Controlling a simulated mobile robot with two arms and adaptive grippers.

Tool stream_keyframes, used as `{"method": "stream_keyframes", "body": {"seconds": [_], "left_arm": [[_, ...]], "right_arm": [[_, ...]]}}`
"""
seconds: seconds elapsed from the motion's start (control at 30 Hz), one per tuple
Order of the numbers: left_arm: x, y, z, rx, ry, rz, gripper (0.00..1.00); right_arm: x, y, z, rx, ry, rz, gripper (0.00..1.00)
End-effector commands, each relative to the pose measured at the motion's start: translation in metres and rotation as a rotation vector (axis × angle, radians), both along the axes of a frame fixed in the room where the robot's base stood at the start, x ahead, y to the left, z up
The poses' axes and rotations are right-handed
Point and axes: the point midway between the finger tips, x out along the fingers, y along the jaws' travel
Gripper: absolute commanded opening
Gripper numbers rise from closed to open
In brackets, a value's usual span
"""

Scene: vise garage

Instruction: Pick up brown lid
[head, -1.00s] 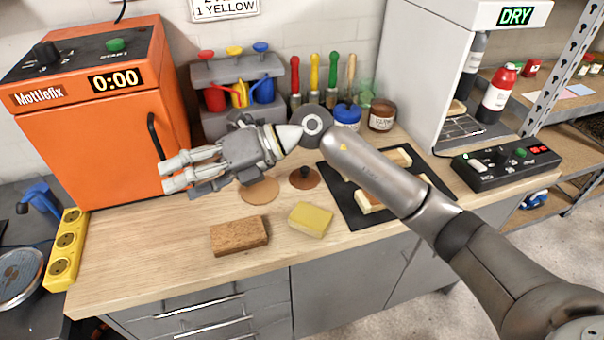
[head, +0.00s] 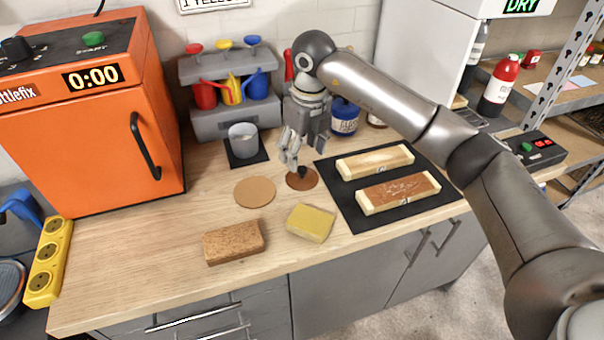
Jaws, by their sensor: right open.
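The brown lid (head: 303,180) is a dark brown disc with a small dark knob, lying flat on the wooden worktop. My right gripper (head: 290,163) points down just above it, with its fingertips close to the knob. The fingers are open; I cannot tell whether they touch the knob. My left gripper is not in view.
A tan disc (head: 255,192) lies just left of the lid. A brown block (head: 234,242) and a yellow sponge (head: 310,223) lie in front. A black mat (head: 352,215) with two wooden pieces is at right.

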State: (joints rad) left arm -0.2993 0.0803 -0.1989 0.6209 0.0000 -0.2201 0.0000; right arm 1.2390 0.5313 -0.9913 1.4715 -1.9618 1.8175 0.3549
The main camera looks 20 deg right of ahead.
Motion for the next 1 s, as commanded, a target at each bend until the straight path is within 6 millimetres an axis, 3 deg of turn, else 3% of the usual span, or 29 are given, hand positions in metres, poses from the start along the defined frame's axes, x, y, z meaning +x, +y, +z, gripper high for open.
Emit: {"method": "stream_keyframes", "body": {"seconds": [0.17, 0.5, 0.77, 1.0], "left_arm": [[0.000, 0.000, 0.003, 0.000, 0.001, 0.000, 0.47], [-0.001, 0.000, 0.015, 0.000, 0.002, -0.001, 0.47], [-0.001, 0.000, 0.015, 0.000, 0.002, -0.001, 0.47], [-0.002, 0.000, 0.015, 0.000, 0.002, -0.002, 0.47]], "right_arm": [[0.000, 0.000, -0.012, 0.000, 0.001, 0.001, 0.62], [0.002, 0.000, -0.056, 0.002, 0.002, 0.001, 0.62], [0.003, 0.000, -0.060, 0.002, -0.001, 0.002, 0.62], [0.003, 0.000, -0.060, 0.002, -0.001, 0.002, 0.34]]}}
